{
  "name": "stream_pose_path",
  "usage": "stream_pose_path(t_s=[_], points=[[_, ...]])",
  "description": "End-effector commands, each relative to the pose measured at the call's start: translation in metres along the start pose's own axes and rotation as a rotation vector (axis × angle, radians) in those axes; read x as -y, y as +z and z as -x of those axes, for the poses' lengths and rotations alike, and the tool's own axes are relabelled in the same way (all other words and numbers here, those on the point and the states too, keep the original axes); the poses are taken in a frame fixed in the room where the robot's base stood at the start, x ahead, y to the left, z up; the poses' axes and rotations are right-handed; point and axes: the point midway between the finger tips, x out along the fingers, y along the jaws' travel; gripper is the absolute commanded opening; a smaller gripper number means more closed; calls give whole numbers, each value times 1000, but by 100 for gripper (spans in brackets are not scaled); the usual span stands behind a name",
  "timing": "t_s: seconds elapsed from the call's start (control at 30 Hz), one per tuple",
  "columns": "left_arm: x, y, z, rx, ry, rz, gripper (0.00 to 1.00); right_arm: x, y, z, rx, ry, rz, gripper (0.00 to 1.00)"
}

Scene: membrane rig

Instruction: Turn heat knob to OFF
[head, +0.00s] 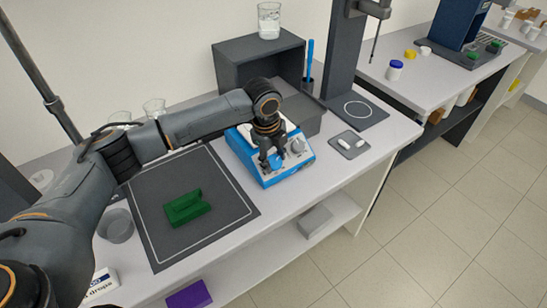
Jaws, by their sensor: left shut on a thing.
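A blue hotplate (287,174) with a white top stands on the bench, its front panel facing me. My left gripper (271,165) points down at the left part of that front panel and is shut on a knob there, which the fingers mostly hide. A second grey knob (297,146) shows on the panel to the right of the gripper. I cannot read the panel markings, so which knob is heat and where it points cannot be told. My right gripper is not in view.
A dark mat (160,224) with a green block (187,206) lies left of the hotplate. A dark box (232,68) with a beaker (268,20) on top stands behind. A small tray (348,153) with white pieces lies to the right, near a dark stand (340,55).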

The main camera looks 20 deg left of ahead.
Motion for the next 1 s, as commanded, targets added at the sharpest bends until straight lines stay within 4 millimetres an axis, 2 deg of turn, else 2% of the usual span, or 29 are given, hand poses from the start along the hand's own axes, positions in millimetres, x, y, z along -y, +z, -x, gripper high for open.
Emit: stream_pose_path(t_s=[0.27, 0.47, 1.0], points=[[-1, 1, 0, 0, -16, 30, 11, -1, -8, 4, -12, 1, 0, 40], [-3, 0, 1, -1, -68, 113, 11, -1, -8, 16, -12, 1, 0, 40], [-9, -2, -1, 0, -336, 521, 11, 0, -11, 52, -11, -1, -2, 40]])
